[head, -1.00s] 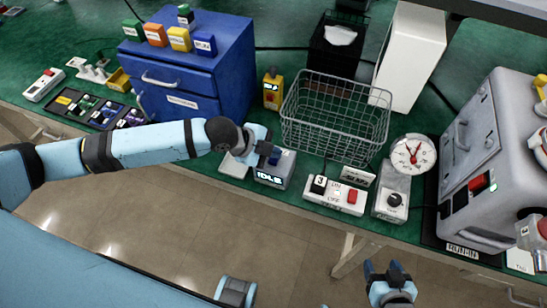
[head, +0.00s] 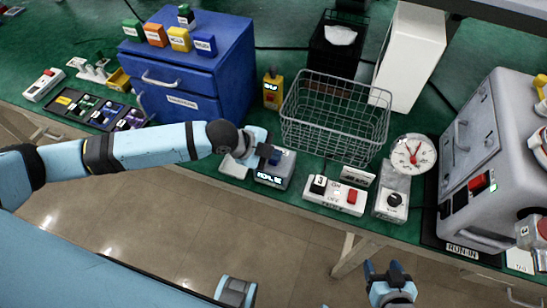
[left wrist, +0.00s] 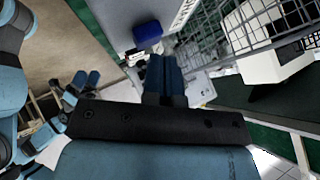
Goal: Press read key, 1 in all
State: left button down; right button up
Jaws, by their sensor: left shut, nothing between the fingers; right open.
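A small grey reader box (head: 274,178) stands near the table's front edge. Its lit display shows short text that is too small to read surely. My right gripper (head: 388,268) is open and empty, low in front of the table.
A wire basket (head: 335,120) stands behind the reader. A switch box (head: 335,196) with black and red buttons, a knob box (head: 393,200) and a round dial (head: 413,154) are to the right. A blue drawer cabinet (head: 190,75) stands behind the left arm.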

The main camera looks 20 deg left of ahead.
aim_at(273, 161)
pick_arm(q)
jog(key=shift+f, duration=0.55)
dwell(0.5)
jog(key=shift+r, duration=0.15)
jog(key=shift+r+p, duration=0.8)
notch_tip(273, 161, up, 5)
jog(key=p, duration=0.4)
jog(key=shift+r+p, duration=0.1)
jog(key=shift+p, duration=0.3)
dwell(0.4)
